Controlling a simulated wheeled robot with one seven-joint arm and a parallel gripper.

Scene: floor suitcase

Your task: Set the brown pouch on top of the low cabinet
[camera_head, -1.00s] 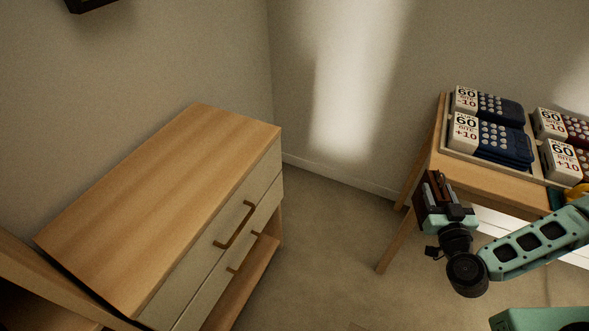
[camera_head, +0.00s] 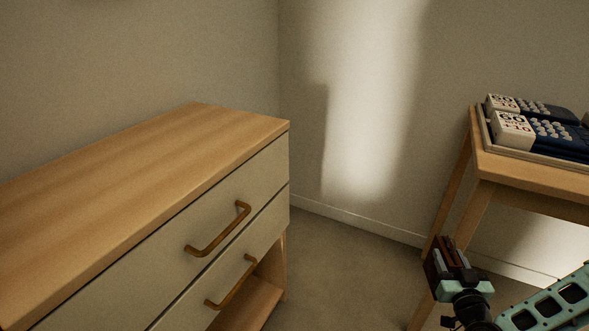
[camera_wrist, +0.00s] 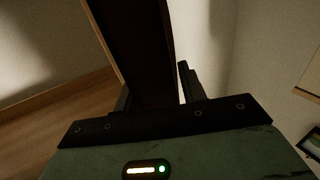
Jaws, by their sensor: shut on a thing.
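The brown pouch (camera_head: 436,270) is held in my gripper (camera_head: 449,266) at the lower right of the head view, near the table's leg. In the wrist view the pouch (camera_wrist: 146,50) is a dark upright slab between the fingers, and my gripper (camera_wrist: 155,95) is shut on it. The low cabinet (camera_head: 150,165) stands on the left in the head view, with a bare wooden top, pale drawer fronts and brown handles. The pouch is to the right of the cabinet, apart from it and lower in the picture than its top.
A wooden table (camera_head: 530,172) at the right bears a tray (camera_head: 540,153) with several blue and white items. Carpet floor (camera_head: 345,262) lies between cabinet and table. Walls meet in the corner behind. The cabinet top is clear.

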